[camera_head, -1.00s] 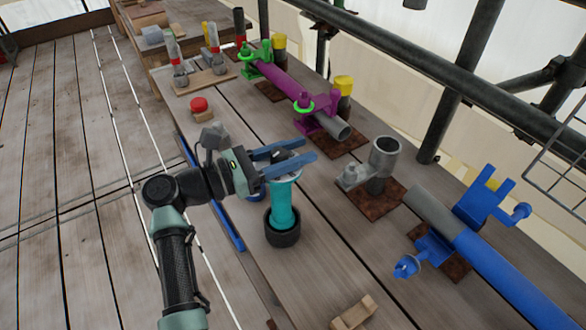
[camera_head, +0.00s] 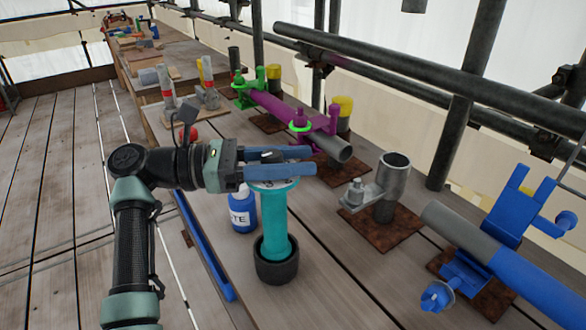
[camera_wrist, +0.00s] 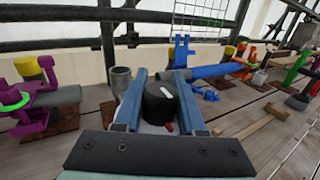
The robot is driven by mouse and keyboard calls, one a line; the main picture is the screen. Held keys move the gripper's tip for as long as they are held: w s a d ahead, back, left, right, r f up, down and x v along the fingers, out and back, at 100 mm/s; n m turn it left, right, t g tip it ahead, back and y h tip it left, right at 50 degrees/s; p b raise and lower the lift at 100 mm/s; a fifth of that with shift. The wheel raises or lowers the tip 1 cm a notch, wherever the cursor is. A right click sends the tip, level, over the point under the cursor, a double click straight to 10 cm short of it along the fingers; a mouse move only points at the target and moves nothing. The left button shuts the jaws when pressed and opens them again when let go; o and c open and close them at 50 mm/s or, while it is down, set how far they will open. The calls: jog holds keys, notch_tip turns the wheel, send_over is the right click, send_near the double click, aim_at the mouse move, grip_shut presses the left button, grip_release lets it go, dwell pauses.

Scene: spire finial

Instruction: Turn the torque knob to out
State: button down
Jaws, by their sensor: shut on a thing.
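The torque knob (camera_wrist: 160,104) is black and round with a white pointer line, and sits between my blue fingers in the wrist view. It tops an upright teal tool (camera_head: 273,222), whose foot stands in a dark round cup (camera_head: 276,266) on the bench. My gripper (camera_head: 312,161) is shut on the knob, one finger on each side. In the head view the fingers mostly hide the knob. A small red mark shows below the knob in the wrist view. I cannot read any "out" label.
A blue-and-white bottle (camera_head: 243,212) stands close behind the teal tool. A grey upright tube (camera_head: 392,178) on a rusty plate and a blue clamp on a pipe (camera_head: 497,262) are to the right. A purple pipe (camera_head: 272,108) lies farther back. Bare bench lies in front.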

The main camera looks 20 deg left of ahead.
dwell(0.3)
jog(key=c, duration=0.5)
grip_release()
jog(key=shift+s+a, duration=0.1)
jog(key=b+v, duration=0.2)
jog(key=v, duration=1)
jog(key=shift+a+b, duration=0.3)
jog(key=shift+a, duration=0.05)
jog(key=shift+s, duration=0.15)
